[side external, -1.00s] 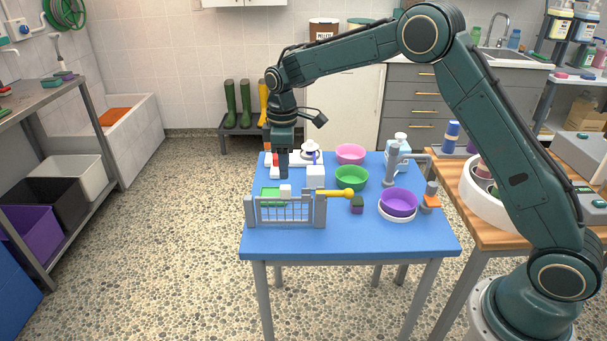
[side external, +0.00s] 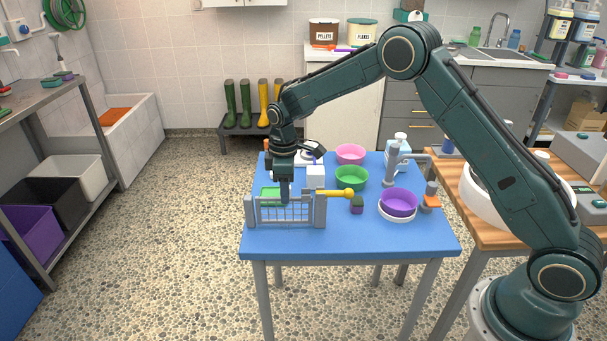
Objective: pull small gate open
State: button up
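The small grey barred gate (side external: 284,212) stands between two grey posts at the near left of the blue table. It looks shut, its bars spanning from post to post. A yellow handle-like bar with a round end (side external: 340,193) sticks out to the right of the right post. My gripper (side external: 285,196) points down just behind the gate, over the green mat (side external: 268,193). Its fingertips are partly hidden by the gate's top, and I cannot tell whether they touch it or are open or shut.
On the blue table (side external: 390,238) stand a white block (side external: 315,177), a green bowl (side external: 351,178), a pink bowl (side external: 350,154), a purple bowl (side external: 398,203), a small dark block with a green top (side external: 357,205) and a grey tap-like stand (side external: 391,165). The table's front strip is clear.

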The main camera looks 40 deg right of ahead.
grip_shut()
jog(key=shift+s+a, duration=0.1)
jog(key=shift+a, duration=0.05)
jog(key=a+m, duration=1.1)
jog(key=m, duration=0.7)
dwell(0.4)
dwell(0.3)
jog(key=shift+o, duration=0.9)
grip_release()
